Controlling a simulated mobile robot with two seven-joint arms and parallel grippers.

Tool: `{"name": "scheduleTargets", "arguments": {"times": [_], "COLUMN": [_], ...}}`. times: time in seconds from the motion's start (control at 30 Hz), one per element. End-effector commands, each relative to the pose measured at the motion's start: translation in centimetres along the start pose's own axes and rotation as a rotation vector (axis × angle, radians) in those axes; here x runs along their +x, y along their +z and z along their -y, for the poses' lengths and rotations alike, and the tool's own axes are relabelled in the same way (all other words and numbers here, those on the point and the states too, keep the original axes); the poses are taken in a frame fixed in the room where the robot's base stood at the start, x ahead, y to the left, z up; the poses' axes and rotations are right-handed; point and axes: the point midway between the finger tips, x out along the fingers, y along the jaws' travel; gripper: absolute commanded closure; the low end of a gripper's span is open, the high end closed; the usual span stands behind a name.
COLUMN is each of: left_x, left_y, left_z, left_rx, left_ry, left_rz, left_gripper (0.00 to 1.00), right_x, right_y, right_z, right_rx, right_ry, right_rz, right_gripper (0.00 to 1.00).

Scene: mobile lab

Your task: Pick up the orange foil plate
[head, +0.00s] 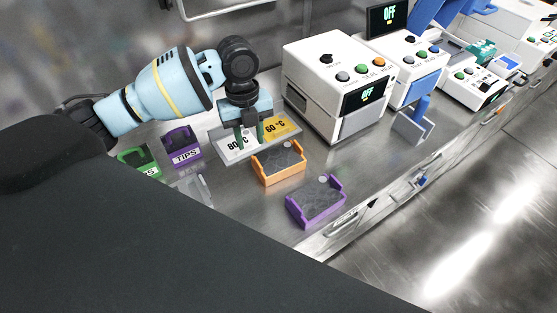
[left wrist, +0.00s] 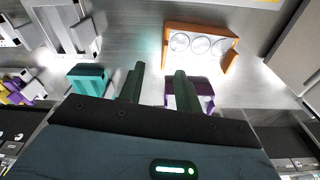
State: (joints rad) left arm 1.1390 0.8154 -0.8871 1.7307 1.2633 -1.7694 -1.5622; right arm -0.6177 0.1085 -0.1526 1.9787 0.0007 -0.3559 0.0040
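The orange plate (head: 278,164) has an orange frame with raised ends and a dark grey top. It lies flat on the steel bench in the middle of the head view. An orange-framed piece with three round shapes, likely the same plate, shows in the left wrist view (left wrist: 233,58), beyond the fingertips. My left gripper (head: 249,141) points down, its two dark green fingers apart with nothing held. In the head view it shows up and left of the plate, in front of the heat blocks. My right gripper is not in view.
A purple plate (head: 316,200) lies near the bench's front edge. Blocks marked 80 °C (head: 232,147) and 60 °C (head: 279,127) are behind. Purple (head: 181,147) and green (head: 138,161) tip boxes stand at left. A white machine (head: 335,80) stands close on the right.

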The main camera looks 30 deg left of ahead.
Motion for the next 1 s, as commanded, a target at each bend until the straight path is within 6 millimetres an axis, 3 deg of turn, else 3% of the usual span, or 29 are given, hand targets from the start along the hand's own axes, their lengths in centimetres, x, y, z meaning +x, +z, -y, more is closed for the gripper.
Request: {"name": "scheduleTargets", "arguments": {"times": [0.1, 0.37, 0.7, 1.0], "left_x": [1.4, 2.4, 6.5, 6.9], "left_y": [-0.1, 0.0, 0.1, 0.1], "left_z": [0.0, 0.2, 0.8, 0.8], "left_rx": [0.001, 0.001, 0.0, 0.001], "left_ry": [0.004, 0.002, 0.002, 0.0], "left_rz": [-0.003, -0.002, -0.001, 0.001], "left_gripper": [0.66, 0.66, 0.66, 0.67], "right_x": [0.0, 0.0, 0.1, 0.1], "right_y": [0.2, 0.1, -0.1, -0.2], "right_z": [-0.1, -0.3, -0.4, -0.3], "right_rx": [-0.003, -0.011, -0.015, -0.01], "right_ry": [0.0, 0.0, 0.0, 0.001], "right_rz": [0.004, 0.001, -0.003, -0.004], "right_gripper": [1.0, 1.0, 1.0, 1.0]}}
